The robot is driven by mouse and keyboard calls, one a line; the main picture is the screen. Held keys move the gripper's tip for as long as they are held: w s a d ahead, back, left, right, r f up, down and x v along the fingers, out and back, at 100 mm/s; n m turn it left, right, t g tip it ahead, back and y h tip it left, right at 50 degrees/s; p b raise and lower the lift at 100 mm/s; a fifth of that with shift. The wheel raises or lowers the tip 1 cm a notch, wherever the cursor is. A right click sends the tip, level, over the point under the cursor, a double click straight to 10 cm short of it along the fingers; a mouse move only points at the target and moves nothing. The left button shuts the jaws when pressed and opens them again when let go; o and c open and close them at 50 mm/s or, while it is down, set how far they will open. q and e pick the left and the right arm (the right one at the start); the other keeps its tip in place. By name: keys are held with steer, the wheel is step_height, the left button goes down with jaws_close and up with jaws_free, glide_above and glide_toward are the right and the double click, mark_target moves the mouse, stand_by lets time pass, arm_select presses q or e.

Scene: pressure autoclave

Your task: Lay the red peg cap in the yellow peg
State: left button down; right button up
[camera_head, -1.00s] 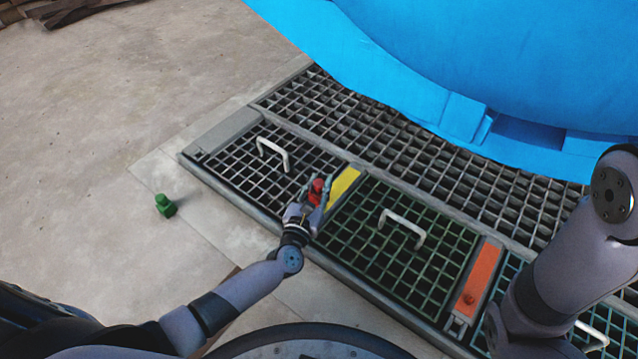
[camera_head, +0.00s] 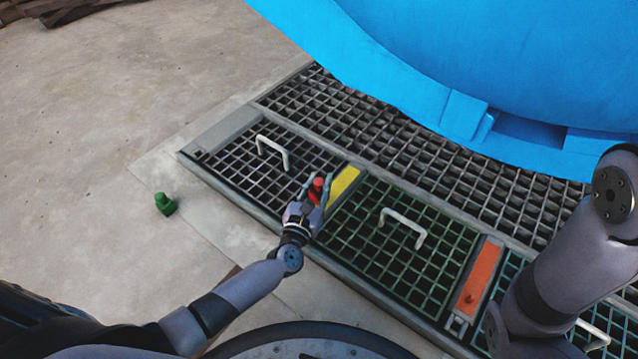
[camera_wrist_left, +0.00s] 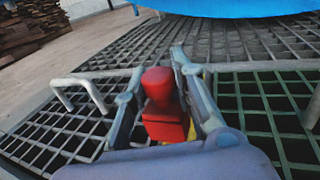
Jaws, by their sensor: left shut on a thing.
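The red peg cap (camera_head: 317,190) is between the fingers of my left gripper (camera_head: 318,192). In the left wrist view the cap (camera_wrist_left: 160,98) shows as a rounded red knob on a square red block, gripped between both fingers (camera_wrist_left: 155,100). The yellow peg (camera_head: 343,184) appears as a yellow strip in the grating, just right of the gripper. A small patch of yellow (camera_wrist_left: 191,131) shows behind the cap in the left wrist view. Whether the cap touches the yellow is hidden. My right arm shows at the right, but its gripper is outside the picture.
An orange strip (camera_head: 479,277) with a small knob lies between gratings at right. White handles (camera_head: 403,228) rise from the grating panels. A large blue vessel (camera_head: 480,60) overhangs the back.

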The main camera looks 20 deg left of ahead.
stand_by(1.2)
arm_select(q)
steer(key=shift+f+b, duration=0.75)
steer(key=shift+b, duration=0.3)
